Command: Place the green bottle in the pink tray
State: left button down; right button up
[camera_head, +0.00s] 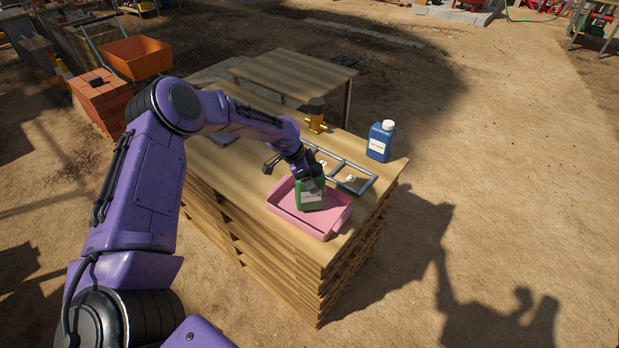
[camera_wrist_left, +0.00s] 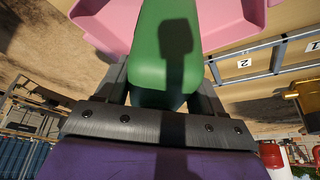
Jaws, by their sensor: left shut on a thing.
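The green bottle (camera_head: 311,196) with a white label is in my left gripper (camera_head: 308,178), whose fingers are shut on its upper part. The bottle looks upright, over or inside the pink tray (camera_head: 283,212); I cannot tell whether its base touches the tray floor. In the left wrist view the green bottle (camera_wrist_left: 166,50) lies between the two dark fingers, with the pink tray (camera_wrist_left: 230,25) beyond it. The bottle's cap is hidden by the gripper. My right gripper is not in view.
A blue bottle (camera_head: 380,141) with a white cap stands at the table's right side. A grey frame with numbered slots (camera_head: 357,184) lies behind the tray. A yellow and dark object (camera_head: 316,116) stands farther back. The stacked wooden table (camera_head: 300,255) ends just in front of the tray.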

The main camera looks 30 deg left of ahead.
pick_arm(q)
jog(key=shift+f, duration=0.65)
jog(key=shift+c, duration=0.6)
grip_release()
jog(key=shift+f, duration=0.1)
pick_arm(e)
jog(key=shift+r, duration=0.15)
pick_arm(q)
jog(key=b+v, duration=0.1)
jog(key=v, duration=1.1)
jog(key=shift+b, duration=0.3)
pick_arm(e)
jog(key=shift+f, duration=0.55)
